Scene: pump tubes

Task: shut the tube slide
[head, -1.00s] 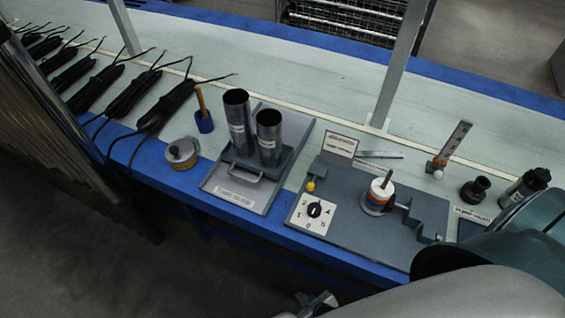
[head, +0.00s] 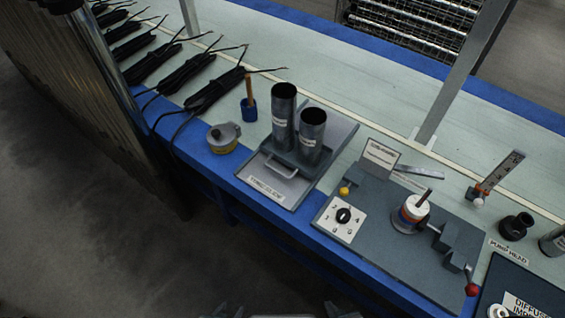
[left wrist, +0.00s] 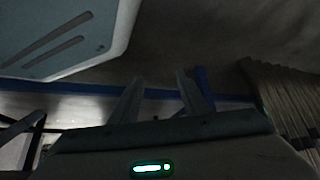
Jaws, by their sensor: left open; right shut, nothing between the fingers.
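The tube slide (head: 284,163) is a grey carriage with a bar handle (head: 281,165) facing the front edge of the bench. Two upright dark metal tubes (head: 284,118) (head: 311,136) stand in it. It sits on a grey base plate (head: 338,122), with bare plate behind it and a labelled strip (head: 270,189) in front. My left gripper (left wrist: 160,97) is open and empty in the left wrist view, away from the slide. In the head view, only dim bits of my left gripper (head: 226,311) and shut right gripper (head: 340,310) show at the bottom edge, apart from the slide.
Left of the slide are a yellow-and-grey round container (head: 223,138) and a blue holder (head: 249,110). Right is a grey fixture (head: 375,205) with a dial (head: 344,215) and a ringed post (head: 411,214). Black cable bundles (head: 212,92) lie far left. The floor in front is clear.

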